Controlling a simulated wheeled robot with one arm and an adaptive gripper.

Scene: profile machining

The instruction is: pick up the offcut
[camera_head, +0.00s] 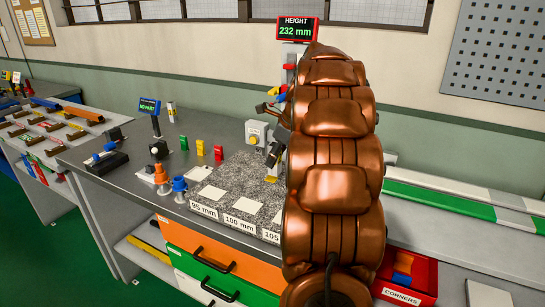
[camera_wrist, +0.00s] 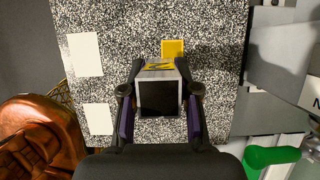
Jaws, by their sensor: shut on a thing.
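The offcut (camera_wrist: 160,97) shows in the wrist view as a short square piece with a dark end face, pale metal edges and a yellow marking on its far side. My gripper (camera_wrist: 160,108) is shut on it, with one finger on its left side and one on its right. They are over the speckled granite plate (camera_wrist: 215,90); I cannot tell the gap to the plate. In the head view my gripper (camera_head: 278,145) is beside my copper-coloured arm, which hides much of the area, and the offcut cannot be made out clearly.
The plate carries white pads (camera_head: 212,193) labelled 95, 100 and 105 mm. A yellow patch (camera_wrist: 173,48) lies just beyond the offcut. A height display (camera_head: 297,29) reads 232 mm; another (camera_head: 149,106) reads NO PART.

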